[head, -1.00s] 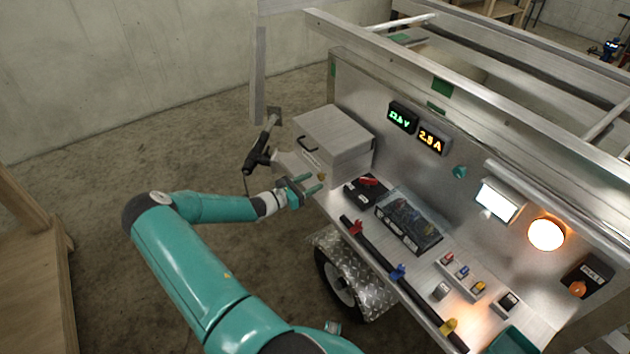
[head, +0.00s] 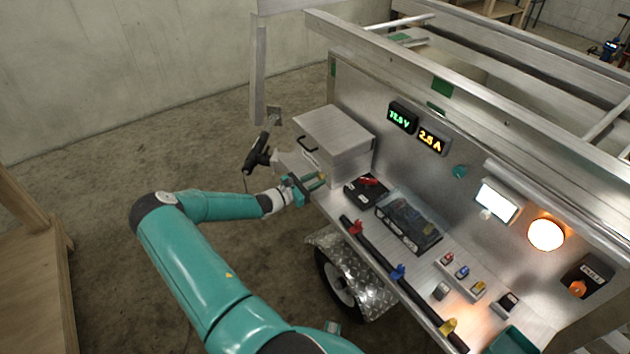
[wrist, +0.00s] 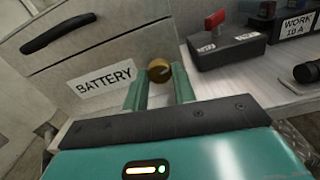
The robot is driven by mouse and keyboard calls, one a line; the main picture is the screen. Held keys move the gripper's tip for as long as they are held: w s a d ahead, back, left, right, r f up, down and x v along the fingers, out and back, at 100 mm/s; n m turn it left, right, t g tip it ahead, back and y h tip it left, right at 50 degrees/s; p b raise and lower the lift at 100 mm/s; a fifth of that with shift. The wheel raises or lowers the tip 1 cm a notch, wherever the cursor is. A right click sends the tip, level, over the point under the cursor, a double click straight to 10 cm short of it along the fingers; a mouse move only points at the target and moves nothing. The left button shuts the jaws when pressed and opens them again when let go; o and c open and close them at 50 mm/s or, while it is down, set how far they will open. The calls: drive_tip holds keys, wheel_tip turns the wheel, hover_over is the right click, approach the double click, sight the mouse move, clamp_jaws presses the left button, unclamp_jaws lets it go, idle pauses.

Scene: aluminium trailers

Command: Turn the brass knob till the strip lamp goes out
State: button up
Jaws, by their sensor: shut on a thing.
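The brass knob (wrist: 159,71) is on the front of a metal box with a BATTERY label (wrist: 104,84), at the label's right end. My gripper (wrist: 158,80) has one finger on each side of the knob and is shut on it. In the head view my gripper (head: 312,186) is at the lower front of the box, and its fingers mostly hide the knob. The rectangular white strip lamp (head: 496,202) on the trailer's panel is lit.
A round warm lamp (head: 546,235) beside the strip lamp is also lit. A black switch box with a red lever (wrist: 227,46) sits close right of the knob. A black tool (head: 257,159) hangs left of the metal box (head: 335,140). Open floor lies left of the trailer.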

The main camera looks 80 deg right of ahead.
drive_tip(key=shift+m, duration=1)
drive_tip(key=o, duration=1)
drive_tip(key=v, duration=1.3)
drive_tip(key=shift+w+a, duration=0.3)
